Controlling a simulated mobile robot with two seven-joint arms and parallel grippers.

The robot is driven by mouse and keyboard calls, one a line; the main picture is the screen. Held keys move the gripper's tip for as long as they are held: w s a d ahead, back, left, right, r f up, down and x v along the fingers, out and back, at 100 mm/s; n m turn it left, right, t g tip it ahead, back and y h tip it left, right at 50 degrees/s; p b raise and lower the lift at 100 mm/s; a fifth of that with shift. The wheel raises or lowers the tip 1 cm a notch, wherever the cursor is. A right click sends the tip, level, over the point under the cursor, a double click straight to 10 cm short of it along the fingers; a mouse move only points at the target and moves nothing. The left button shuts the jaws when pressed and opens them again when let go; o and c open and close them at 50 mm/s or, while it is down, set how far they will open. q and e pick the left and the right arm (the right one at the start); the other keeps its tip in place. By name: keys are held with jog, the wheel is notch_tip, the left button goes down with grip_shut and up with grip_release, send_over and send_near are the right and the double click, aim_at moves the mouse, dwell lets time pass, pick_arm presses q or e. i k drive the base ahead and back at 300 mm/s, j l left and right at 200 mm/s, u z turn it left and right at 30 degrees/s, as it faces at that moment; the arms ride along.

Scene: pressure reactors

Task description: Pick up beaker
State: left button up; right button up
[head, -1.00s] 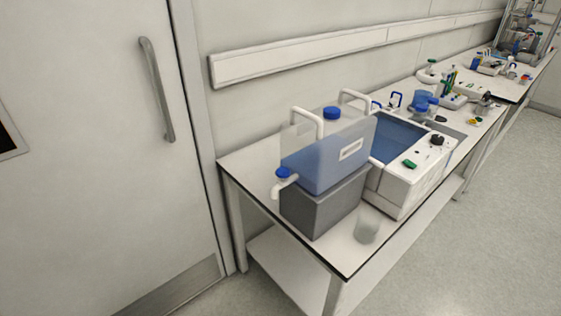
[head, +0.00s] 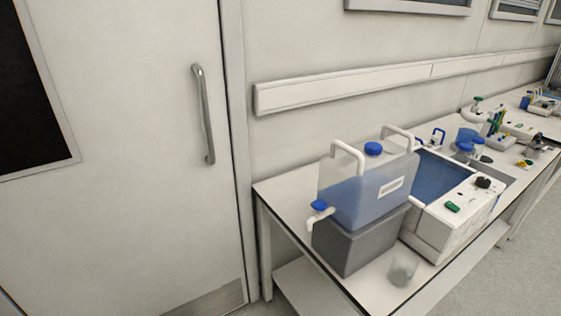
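A small clear glass beaker (head: 402,269) stands upright near the front edge of the white bench, at the lower right of the head view. It is close to the grey block under the water container and to the white water bath, and it looks empty. Neither of my grippers shows in the head view.
A clear carboy (head: 365,196) with blue water, a blue cap and a tap sits on a grey block (head: 352,243) left of the beaker. A white water bath (head: 440,225) stands behind right. The bench (head: 290,212) runs along the wall. A grey door (head: 140,150) fills the left.

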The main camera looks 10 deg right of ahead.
aim_at(405, 262)
jog(key=z, duration=1.2)
